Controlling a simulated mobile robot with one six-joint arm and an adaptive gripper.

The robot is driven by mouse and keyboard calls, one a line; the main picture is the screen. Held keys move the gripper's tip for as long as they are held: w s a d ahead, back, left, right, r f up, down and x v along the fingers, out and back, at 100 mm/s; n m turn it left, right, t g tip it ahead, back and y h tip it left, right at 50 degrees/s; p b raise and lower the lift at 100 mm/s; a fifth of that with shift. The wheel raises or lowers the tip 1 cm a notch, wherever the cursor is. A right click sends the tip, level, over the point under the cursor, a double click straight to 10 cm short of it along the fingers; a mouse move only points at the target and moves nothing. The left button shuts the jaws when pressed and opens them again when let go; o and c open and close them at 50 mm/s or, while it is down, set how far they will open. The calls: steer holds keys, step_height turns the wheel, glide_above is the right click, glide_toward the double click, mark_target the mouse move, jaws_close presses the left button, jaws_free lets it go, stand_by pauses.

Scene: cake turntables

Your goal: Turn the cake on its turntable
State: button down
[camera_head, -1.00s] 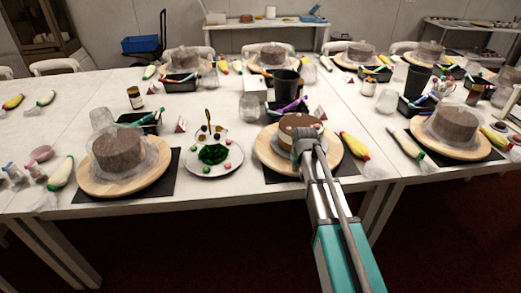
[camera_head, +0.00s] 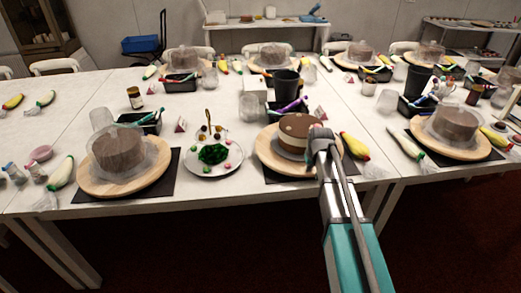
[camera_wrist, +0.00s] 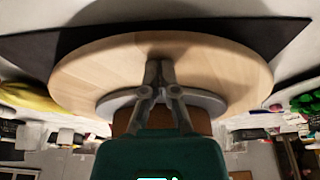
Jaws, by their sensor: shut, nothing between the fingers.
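The cake (camera_head: 294,134) is round, with a brown top and brown and cream layers. It sits on a round pale wooden turntable (camera_head: 268,152) on the near table. My gripper (camera_head: 319,137) is at the cake's front right side, over the turntable, and hides part of both. In the wrist view the shut fingers (camera_wrist: 158,72) stand in front of the turntable's wooden board (camera_wrist: 85,78). A grey disc (camera_wrist: 108,103) and a little of the brown cake (camera_wrist: 122,122) show around my gripper. I cannot tell whether the fingertips touch the board or cake.
A black mat (camera_head: 271,176) lies under the turntable. A plate (camera_head: 192,167) with green icing is to the left, a yellow piping bag (camera_head: 354,146) to the right. A glass (camera_head: 250,107) and black cup (camera_head: 286,86) stand behind. Another covered cake (camera_head: 118,151) is further left.

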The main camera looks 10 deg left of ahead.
steer(key=shift+w+d, duration=0.15)
steer(key=shift+d, duration=0.75)
steer(key=shift+w+d, duration=0.55)
steer(key=shift+d, duration=0.35)
steer(key=shift+w+d, duration=0.5)
steer(key=shift+d, duration=0.45)
steer(key=shift+w+d, duration=0.55)
steer(key=shift+d, duration=0.35)
steer(key=shift+r+p, duration=1.45)
step_height(320, 180, up, 6)
steer(key=p, duration=0.6)
